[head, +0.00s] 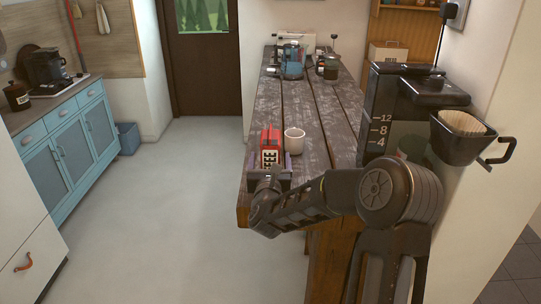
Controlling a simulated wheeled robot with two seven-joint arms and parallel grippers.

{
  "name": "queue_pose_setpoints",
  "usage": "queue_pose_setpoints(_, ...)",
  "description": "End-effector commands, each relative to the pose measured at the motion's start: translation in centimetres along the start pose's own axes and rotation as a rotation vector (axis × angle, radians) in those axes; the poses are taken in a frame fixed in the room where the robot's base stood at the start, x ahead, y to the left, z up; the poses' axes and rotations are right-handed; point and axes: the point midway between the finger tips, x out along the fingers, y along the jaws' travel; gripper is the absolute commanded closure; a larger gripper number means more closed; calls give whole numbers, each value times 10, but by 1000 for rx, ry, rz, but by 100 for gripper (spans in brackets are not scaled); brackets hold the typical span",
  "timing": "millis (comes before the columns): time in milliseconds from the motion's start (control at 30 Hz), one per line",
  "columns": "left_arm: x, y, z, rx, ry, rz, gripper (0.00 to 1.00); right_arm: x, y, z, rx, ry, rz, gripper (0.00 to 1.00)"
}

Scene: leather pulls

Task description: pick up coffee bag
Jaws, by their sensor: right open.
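The coffee bag (271,138) is red with a pale lettered label, and stands upright near the front end of the long wooden table. My right gripper (270,165) is at the bag's near side, with its arm coming in from the right. It is open, one finger to the left and one to the right of the bag's lower part. Whether the fingers touch the bag cannot be told. The gripper hides the bag's bottom. My left gripper is not in view.
A blue-grey item (292,69) and dark jar (331,68) stand farther back on the table (322,110). A large coffee maker (388,105) is at right. The floor left of the table is clear.

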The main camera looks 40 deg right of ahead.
Motion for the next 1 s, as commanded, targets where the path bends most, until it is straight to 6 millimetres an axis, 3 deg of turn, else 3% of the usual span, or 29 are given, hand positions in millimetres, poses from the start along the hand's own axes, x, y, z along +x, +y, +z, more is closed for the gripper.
queue_pose_setpoints(33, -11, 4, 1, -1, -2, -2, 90, 8, -1, 5, 0, 2, -2, 20)
queue_pose_setpoints(233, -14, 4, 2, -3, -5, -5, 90, 28, -1, 2, 1, 0, -1, 20)
queue_pose_setpoints(800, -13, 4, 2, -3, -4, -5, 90, 28, -1, 1, 0, -1, -1, 20)
queue_pose_setpoints(1000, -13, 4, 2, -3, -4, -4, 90, 28, -1, 1, 0, -1, -1, 35)
